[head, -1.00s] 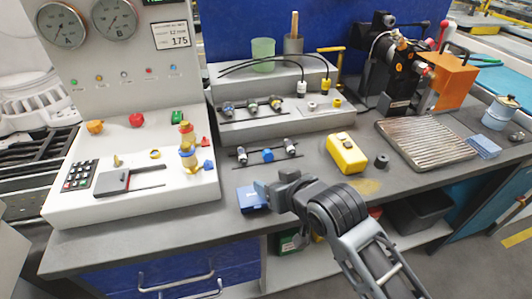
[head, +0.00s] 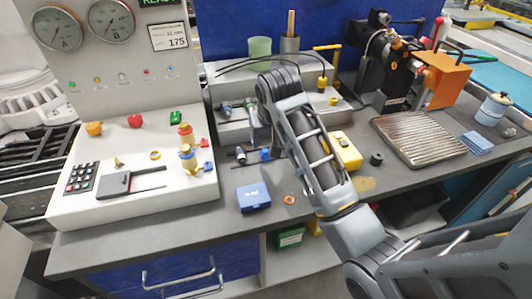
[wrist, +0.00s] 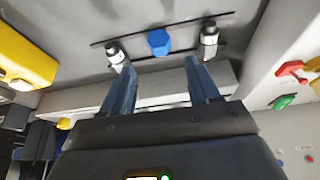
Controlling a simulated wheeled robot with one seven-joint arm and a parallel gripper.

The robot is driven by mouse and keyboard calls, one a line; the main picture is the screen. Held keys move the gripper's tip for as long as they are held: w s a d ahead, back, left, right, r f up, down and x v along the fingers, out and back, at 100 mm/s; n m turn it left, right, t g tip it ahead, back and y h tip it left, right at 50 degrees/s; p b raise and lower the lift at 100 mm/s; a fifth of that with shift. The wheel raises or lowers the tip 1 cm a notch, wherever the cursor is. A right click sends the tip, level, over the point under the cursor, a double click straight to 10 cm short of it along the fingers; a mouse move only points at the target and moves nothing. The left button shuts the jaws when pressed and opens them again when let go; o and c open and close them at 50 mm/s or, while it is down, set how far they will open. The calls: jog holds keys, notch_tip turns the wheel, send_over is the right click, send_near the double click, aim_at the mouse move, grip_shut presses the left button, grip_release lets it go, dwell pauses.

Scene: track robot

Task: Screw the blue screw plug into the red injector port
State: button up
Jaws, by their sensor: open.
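The blue screw plug (head: 265,155) sits on the thin dark rail at the front of the grey stepped stand. It also shows in the wrist view (wrist: 159,41), between two black-and-silver fittings. My gripper (wrist: 160,66) is open and empty. Its fingertips point towards the plug, apart from it, with the plug roughly centred between them. In the head view my arm hides most of the gripper and part of the stand. The dark injector machine (head: 378,65) at the back right carries small coloured fittings; I cannot clearly tell which is the red port.
A blue box (head: 253,197) and a small orange-red ring (head: 289,200) lie on the bench in front. A yellow box (head: 347,153), a black knob (head: 376,158) and a ribbed metal tray (head: 420,138) are to the right. The control panel (head: 130,200) stands left.

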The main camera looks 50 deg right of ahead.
aim_at(265, 150)
jog(key=shift+p+x, duration=0.55)
jog(key=shift+x, duration=2.55)
jog(key=shift+s+a, duration=0.15)
jog(key=shift+a, duration=0.05)
jog(key=c, duration=1.1)
